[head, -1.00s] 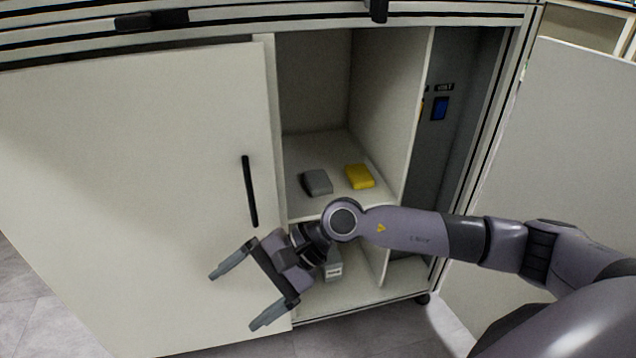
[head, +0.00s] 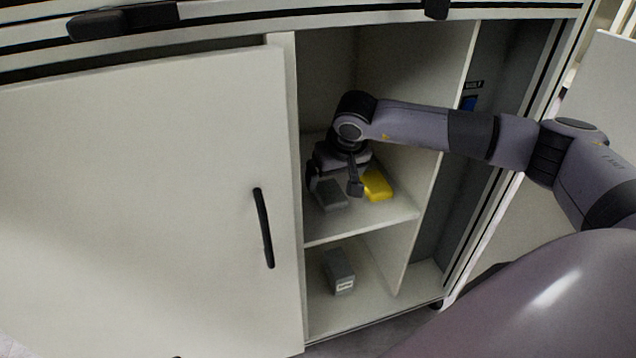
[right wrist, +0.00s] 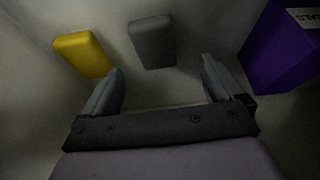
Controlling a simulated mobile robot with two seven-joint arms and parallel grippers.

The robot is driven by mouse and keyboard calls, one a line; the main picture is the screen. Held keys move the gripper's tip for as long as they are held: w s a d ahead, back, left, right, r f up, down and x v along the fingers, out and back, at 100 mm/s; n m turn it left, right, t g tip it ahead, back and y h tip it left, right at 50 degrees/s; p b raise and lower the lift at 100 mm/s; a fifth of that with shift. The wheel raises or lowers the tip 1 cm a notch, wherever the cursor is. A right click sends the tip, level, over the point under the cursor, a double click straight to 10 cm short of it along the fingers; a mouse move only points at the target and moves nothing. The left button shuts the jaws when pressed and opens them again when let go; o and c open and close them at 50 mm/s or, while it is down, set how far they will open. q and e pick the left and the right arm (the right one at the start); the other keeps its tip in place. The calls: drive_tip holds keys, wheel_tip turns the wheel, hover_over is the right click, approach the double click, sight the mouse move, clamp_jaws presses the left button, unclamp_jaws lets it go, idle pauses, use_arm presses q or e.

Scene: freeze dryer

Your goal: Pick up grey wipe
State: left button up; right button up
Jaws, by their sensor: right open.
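The grey wipe (head: 331,197) lies on the upper shelf inside the open cabinet, left of a yellow wipe (head: 378,185). My right gripper (head: 335,188) is inside the compartment, over the grey wipe, open and pointing down. In the right wrist view, the grey wipe (right wrist: 152,41) lies just beyond the fingertips, between their lines, with nothing in the jaws (right wrist: 162,72). The yellow wipe (right wrist: 82,54) is beyond the left finger there. My left gripper is not in view.
A purple box (right wrist: 282,47) stands to the right in the right wrist view. The cabinet's left door (head: 150,200) closes off the left side. The upper shelf (head: 330,232) has a bare front edge. A small grey box (head: 339,272) stands on the lower shelf.

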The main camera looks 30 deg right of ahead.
sight(330, 192)
drive_tip(key=shift+w+f, duration=0.25)
drive_tip(key=shift+f, duration=0.1)
drive_tip(key=b+x, duration=0.2)
drive_tip(key=x, duration=0.1)
drive_tip(key=b+x, duration=0.1)
drive_tip(key=x, duration=0.1)
drive_tip(key=shift+s+d+f, duration=0.2)
drive_tip(key=shift+d+f, duration=0.1)
drive_tip(key=shift+w+f, duration=0.25)
drive_tip(key=shift+f, duration=0.15)
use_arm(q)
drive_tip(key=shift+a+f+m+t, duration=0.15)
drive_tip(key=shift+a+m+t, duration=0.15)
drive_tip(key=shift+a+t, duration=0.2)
use_arm(e)
drive_tip(key=c, duration=1.1)
